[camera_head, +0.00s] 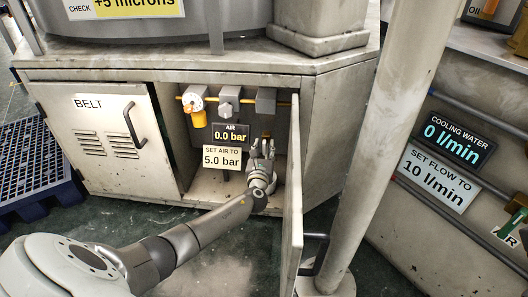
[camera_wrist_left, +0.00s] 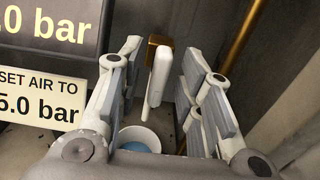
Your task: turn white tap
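In the left wrist view the white tap (camera_wrist_left: 160,72) is an upright white lever on a brass fitting (camera_wrist_left: 154,48). My left gripper (camera_wrist_left: 160,82) is open, with one finger on each side of the lever and visible gaps between. In the head view my left gripper (camera_head: 262,148) reaches into the open cabinet, right of the air signs; the tap cannot be made out there. The air display (camera_head: 231,134) reads 0.0 bar, and the sign (camera_head: 221,158) below says set air to 5.0 bar. My right gripper is not in view.
The open cabinet door (camera_head: 293,200) stands right of my left arm, with a black handle (camera_head: 313,253). A thick post (camera_head: 378,150) is farther right. A white cup (camera_wrist_left: 140,133) with a blue inside is below the tap. The closed belt door (camera_head: 100,137) is at left.

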